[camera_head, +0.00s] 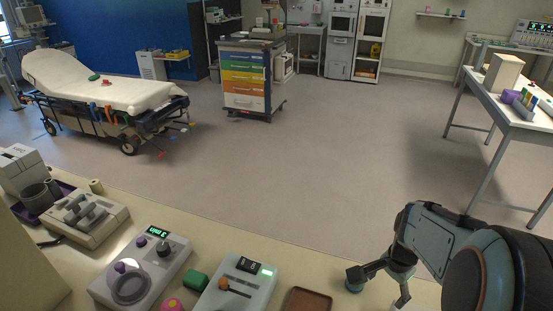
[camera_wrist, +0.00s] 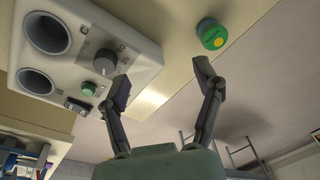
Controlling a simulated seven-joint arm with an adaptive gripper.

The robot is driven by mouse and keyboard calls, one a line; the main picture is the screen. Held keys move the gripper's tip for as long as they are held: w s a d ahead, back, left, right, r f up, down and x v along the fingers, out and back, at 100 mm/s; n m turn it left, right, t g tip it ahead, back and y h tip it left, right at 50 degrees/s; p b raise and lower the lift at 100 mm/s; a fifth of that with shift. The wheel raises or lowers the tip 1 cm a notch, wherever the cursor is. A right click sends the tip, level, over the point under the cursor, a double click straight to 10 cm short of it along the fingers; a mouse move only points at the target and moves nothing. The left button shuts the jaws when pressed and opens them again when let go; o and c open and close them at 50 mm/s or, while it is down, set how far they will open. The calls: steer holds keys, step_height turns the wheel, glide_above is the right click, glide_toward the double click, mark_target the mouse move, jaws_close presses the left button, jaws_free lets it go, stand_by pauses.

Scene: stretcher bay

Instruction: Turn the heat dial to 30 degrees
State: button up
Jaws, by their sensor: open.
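In the wrist view a dark grey dial (camera_wrist: 104,62) sits on a pale panel (camera_wrist: 145,60), with printed marks around it too small to read surely. Its pointer direction is not clear. My gripper (camera_wrist: 163,82) is open and empty, its fingers spread. In the picture the left fingertip lies just right of and below the dial; I see no contact. In the head view my gripper (camera_head: 380,287) is over the counter at the lower right. I cannot make out this dial in the head view; my arm covers part of the counter there.
A green and yellow round object (camera_wrist: 212,34) is beside the right finger. Other devices (camera_head: 145,268) and a brown tray (camera_head: 307,301) stand left of my gripper.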

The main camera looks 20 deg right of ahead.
steer(key=s+d+f+m, duration=0.1)
steer(key=s, duration=0.2)
steer(key=s+d+f+m+y, duration=0.1)
steer(key=s+d, duration=0.1)
steer(key=s, duration=0.1)
steer(key=s+d+f+m, duration=0.1)
steer(key=s, duration=0.2)
steer(key=shift+d+f+m, duration=0.2)
steer(key=shift+f+m, duration=0.2)
step_height(320, 180, down, 6)
steer(key=shift+w+f, duration=0.15)
steer(key=shift+f, duration=0.1)
steer(key=c, duration=1.2)
